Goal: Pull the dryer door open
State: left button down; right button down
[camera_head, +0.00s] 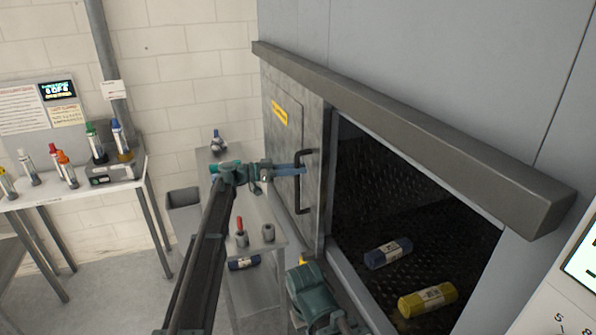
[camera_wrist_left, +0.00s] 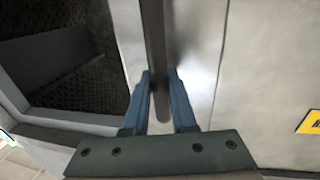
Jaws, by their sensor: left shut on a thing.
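The dryer door (camera_head: 284,130) is a grey metal sliding panel with a yellow label, hanging under a thick rail at the left of the opening. The dark opening (camera_head: 400,205) to its right is largely uncovered. The door has a dark vertical bar handle (camera_head: 299,192) near its right edge. My left gripper (camera_head: 303,170) is at the handle; in the left wrist view its blue fingers (camera_wrist_left: 160,102) are on both sides of the handle bar (camera_wrist_left: 155,45), shut on it. My right arm shows at the bottom centre, and its fingertips cannot be made out.
A blue bundle (camera_head: 388,253) and a yellow bundle (camera_head: 428,299) lie inside the opening. A narrow metal table (camera_head: 262,262) with small items stands left of the door, beneath my left arm. A white table (camera_head: 128,182) with several bottles is at the far left. A rail (camera_head: 420,130) overhangs the opening.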

pick_arm(q)
jog(key=c, duration=0.7)
grip_release()
jog(key=shift+c, duration=0.2)
jog(key=shift+a, duration=0.1)
jog(key=s+a, duration=0.1)
jog(key=a, duration=1.2)
jog(key=shift+s+a, duration=0.3)
